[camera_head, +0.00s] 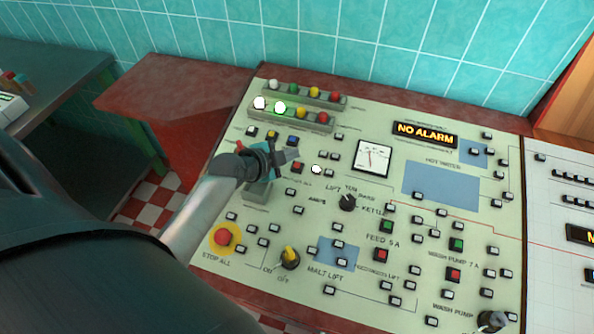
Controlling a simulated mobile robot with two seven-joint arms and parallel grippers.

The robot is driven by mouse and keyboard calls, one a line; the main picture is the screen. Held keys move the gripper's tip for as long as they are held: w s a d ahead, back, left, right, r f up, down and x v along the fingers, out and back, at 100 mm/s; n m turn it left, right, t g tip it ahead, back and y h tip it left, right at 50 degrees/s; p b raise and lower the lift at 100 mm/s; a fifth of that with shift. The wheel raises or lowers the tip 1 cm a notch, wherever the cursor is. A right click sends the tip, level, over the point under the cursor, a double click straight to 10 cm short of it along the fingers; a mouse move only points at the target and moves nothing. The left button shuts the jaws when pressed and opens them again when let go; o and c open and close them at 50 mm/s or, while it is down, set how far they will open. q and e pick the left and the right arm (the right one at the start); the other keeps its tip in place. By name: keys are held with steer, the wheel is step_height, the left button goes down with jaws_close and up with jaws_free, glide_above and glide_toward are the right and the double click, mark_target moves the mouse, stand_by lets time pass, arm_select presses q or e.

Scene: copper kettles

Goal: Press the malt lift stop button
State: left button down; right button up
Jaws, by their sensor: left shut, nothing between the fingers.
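The pale control panel (345,120) carries many buttons and labels. My left gripper (288,157) is shut and empty over the panel's left part, by a small red button (297,168). I cannot tell whether the fingertips touch it. The "MALT LIFT" label (324,279) is lower down, right of the yellow on/off switch (290,258). Other red buttons are one under "FEED 5 A" (380,255) and one by the wash pump label (454,275). Which button is the malt lift stop cannot be read clearly. My right gripper is not in view.
A large red stop-all button (222,237) on a yellow disc sits at the panel's lower left. A black selector knob (347,203), a dial (373,158) and a "NO ALARM" display (425,134) are further right. Rows of coloured lamps (300,105) stand at the back.

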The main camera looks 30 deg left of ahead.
mark_target(297, 166)
arm_select(q)
steer(key=f, duration=0.1)
steer(key=f+b, duration=0.2)
steer(key=shift+w+a, duration=0.1)
steer(key=shift+w, duration=0.15)
steer(key=shift+f, duration=0.15)
stand_by(1.7)
steer(key=shift+w+f+b, duration=0.15)
steer(key=shift+f+b, duration=0.15)
steer(key=shift+b, duration=0.1)
steer(key=shift+f+b, duration=0.3)
steer(key=shift+f, duration=0.05)
stand_by(0.4)
stand_by(0.4)
steer(key=shift+r+p, duration=0.8)
steer(key=shift+p, duration=0.1)
steer(key=shift+r, duration=0.1)
